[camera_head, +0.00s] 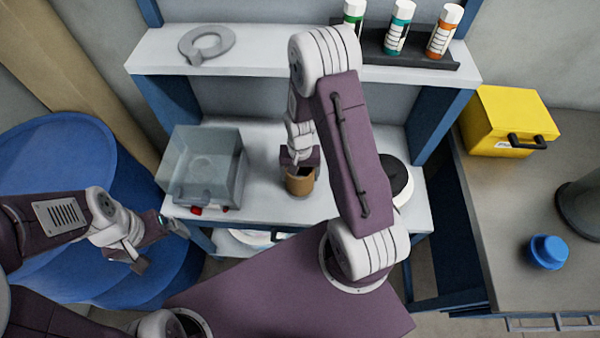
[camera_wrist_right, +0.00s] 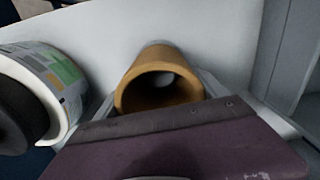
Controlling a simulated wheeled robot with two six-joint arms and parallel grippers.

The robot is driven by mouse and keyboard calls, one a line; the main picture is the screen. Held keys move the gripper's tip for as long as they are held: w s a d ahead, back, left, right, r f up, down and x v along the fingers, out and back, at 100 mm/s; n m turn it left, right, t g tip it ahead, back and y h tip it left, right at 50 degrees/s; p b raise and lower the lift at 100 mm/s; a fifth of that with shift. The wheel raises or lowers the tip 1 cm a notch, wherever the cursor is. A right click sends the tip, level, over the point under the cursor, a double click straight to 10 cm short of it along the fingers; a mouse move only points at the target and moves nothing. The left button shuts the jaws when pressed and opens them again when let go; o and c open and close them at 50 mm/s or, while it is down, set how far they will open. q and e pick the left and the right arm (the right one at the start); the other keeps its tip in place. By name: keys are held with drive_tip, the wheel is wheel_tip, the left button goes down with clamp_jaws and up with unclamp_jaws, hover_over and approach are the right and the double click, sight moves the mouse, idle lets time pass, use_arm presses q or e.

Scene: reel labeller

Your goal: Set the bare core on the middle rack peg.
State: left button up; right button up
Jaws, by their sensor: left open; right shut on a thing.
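The bare core (camera_head: 300,185) is a short brown hollow tube. In the head view it is at the middle shelf, its open end facing up. My right gripper (camera_head: 300,162) is shut on it from above and behind. In the right wrist view the core (camera_wrist_right: 160,88) sits between the fingers of my right gripper (camera_wrist_right: 162,95). I cannot tell whether the core touches the white shelf. My left gripper (camera_head: 161,248) is open and empty, left of the shelf unit and over the blue drum. I cannot make out the rack or its middle peg in either view.
A clear box (camera_head: 205,165) stands left of the core on the shelf (camera_head: 262,205). A yellow box (camera_head: 508,120) stands on the right bench.

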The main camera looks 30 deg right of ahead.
drive_tip(key=shift+f, duration=0.45)
drive_tip(key=o, duration=1.3)
drive_tip(key=shift+r, duration=0.1)
wheel_tip(320, 180, up, 9)
drive_tip(key=shift+f+p, duration=0.1)
drive_tip(key=shift+p, duration=0.25)
